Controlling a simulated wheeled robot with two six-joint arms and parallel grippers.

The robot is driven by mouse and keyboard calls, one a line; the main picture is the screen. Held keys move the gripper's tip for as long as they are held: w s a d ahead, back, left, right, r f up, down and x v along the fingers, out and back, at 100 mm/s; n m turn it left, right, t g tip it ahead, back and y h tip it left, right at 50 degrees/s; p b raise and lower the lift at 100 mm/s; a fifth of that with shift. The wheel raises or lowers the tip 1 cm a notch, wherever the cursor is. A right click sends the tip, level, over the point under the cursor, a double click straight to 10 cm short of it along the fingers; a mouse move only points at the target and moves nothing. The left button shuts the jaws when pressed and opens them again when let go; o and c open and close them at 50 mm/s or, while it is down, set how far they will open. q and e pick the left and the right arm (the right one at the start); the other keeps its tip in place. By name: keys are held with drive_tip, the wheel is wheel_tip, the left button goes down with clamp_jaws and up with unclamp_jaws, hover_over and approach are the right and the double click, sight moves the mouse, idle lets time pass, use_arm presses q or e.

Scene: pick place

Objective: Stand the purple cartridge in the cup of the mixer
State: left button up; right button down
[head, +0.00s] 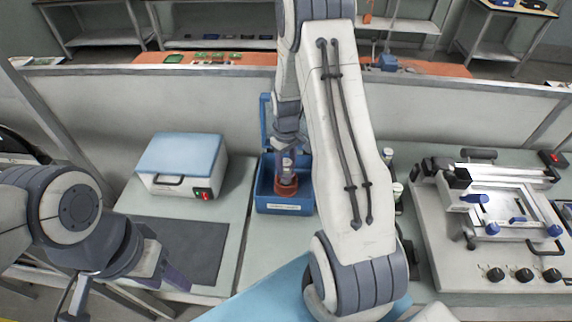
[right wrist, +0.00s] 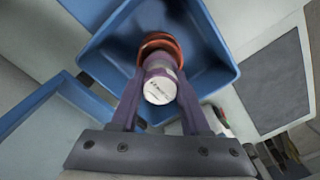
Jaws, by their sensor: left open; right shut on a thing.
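The mixer (head: 285,208) is a blue open-topped box with its lid raised at the back. It also shows in the right wrist view (right wrist: 220,78). Inside it is an orange-brown cup (head: 286,189), seen in the right wrist view as a ring (right wrist: 163,40). The purple cartridge (right wrist: 160,85), with a white printed end, is upright at the cup, its lower end hidden by the rim. I cannot tell how deep it sits. My right gripper (right wrist: 160,98) is shut on the cartridge from above. My left gripper (head: 172,272) is open and empty, at the lower left, well away from the mixer.
A white device with a blue lid (head: 182,158) stands left of the mixer, with a dark mat (head: 180,248) in front. At the right is a metal frame fixture (head: 500,210) with blue knobs. A low partition runs behind the bench.

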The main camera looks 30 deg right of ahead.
drive_tip(key=shift+f+b, duration=0.55)
drive_tip(key=shift+f, duration=0.3)
idle(0.3)
drive_tip(key=shift+c, duration=1.5)
unclamp_jaws()
drive_tip(key=shift+c, duration=0.3)
drive_tip(key=c, duration=0.3)
drive_tip(key=shift+r+p, duration=2.9)
drive_tip(key=shift+r, duration=0.65)
